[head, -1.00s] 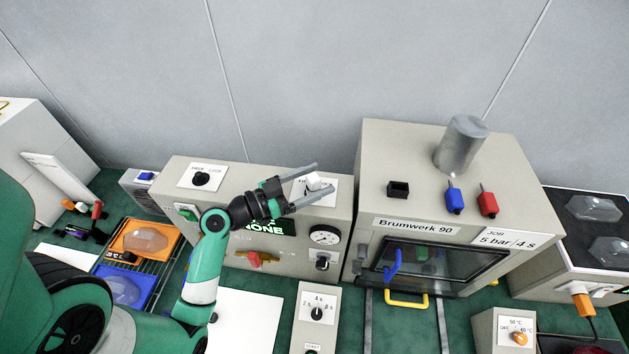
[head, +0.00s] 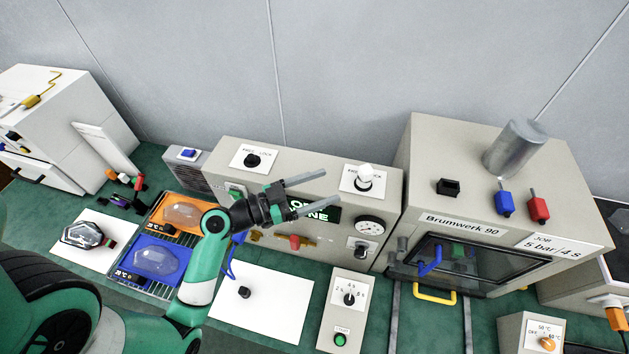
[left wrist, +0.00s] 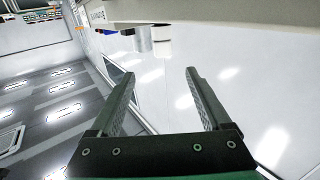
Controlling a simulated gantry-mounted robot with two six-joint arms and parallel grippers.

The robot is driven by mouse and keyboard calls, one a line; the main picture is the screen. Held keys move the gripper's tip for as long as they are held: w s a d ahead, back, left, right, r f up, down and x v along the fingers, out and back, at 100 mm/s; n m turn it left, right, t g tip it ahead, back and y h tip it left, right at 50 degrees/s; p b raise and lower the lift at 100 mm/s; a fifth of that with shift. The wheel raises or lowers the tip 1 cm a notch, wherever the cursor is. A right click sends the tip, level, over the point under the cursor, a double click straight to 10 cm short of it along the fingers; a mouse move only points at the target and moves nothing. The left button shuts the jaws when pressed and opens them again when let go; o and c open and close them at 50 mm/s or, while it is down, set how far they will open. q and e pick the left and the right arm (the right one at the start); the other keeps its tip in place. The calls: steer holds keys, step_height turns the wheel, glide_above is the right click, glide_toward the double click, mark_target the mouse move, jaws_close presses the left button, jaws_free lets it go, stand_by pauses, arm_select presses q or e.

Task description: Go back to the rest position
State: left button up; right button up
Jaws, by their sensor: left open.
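My left gripper (head: 302,195) is open and empty in the head view. It hovers in front of the beige control box (head: 225,160), with its fingers pointing right. In the left wrist view my left gripper (left wrist: 160,100) shows two separated fingers with nothing between them. The white knob (head: 364,177) on the control box stands to the right of the fingertips, apart from them. My arm covers part of the box's display. My right gripper is not in view.
A machine labelled Brumwerk 90 (head: 462,223) stands at right, with a grey cylinder (head: 514,148) on top. A wire rack with an orange tray (head: 160,226) and a blue tray (head: 133,279) lies at left. A clear lamp (head: 82,235) sits on a white sheet. A timer box (head: 345,312) stands in front.

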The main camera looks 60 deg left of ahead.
arm_select(q)
steer(key=shift+w, duration=0.15)
steer(key=w+d+r+m+h+p, duration=0.1)
steer(key=w+d+r+m+h, duration=0.25)
steer(key=d+r, duration=0.45)
steer(key=w+d+r+m+t+h+p, duration=0.1)
steer(key=w+d+r+m+h, duration=0.25)
steer(key=r, duration=0.75)
steer(key=w+d+r+m+h+p, duration=0.15)
steer(key=d+r+m, duration=0.25)
steer(key=d+r, duration=0.45)
step_height(320, 180, up, 14)
steer(key=s+d+t+h, duration=0.2)
steer(key=s+d+t, duration=0.1)
steer(key=s+a+r+n+t+y, duration=0.3)
steer(key=a+r+n+t+y, duration=0.2)
steer(key=n+y, duration=0.4)
step_height(320, 180, up, 2)
steer(key=shift+s+a+r+n+y+p, duration=0.2)
steer(key=shift+s+a+n+y+p, duration=0.15)
steer(key=shift+a+n, duration=0.5)
steer(key=shift+d, duration=0.15)
steer(key=shift+c, duration=0.3)
